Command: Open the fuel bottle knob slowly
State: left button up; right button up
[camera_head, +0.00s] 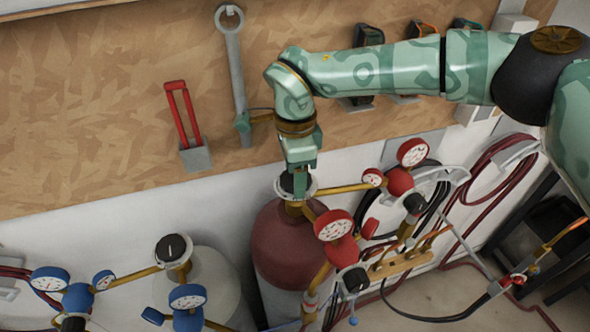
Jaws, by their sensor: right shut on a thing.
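The dark red gas bottle (280,245) stands below the wooden board, with a brass valve and red-rimmed gauges. Its dark knob (289,188) sits on top of the valve, partly covered by my gripper. My right gripper (300,182) points down from above and is shut on this knob. How far the knob is turned cannot be told. My left gripper is not in view.
A grey bottle (218,285) with blue gauges (50,279) stands to the left. Red gauges (334,226) and a brass torch rack (400,262) crowd the right side. Red hoses (492,180) hang at the right. A wrench (235,75) hangs on the board behind.

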jog(key=shift+w+r, duration=0.1)
jog(key=shift+r, duration=0.05)
jog(key=o, duration=1)
notch_tip(320, 180, up, 16)
jog(key=shift+r+b, duration=0.1)
jog(key=shift+b, duration=0.55)
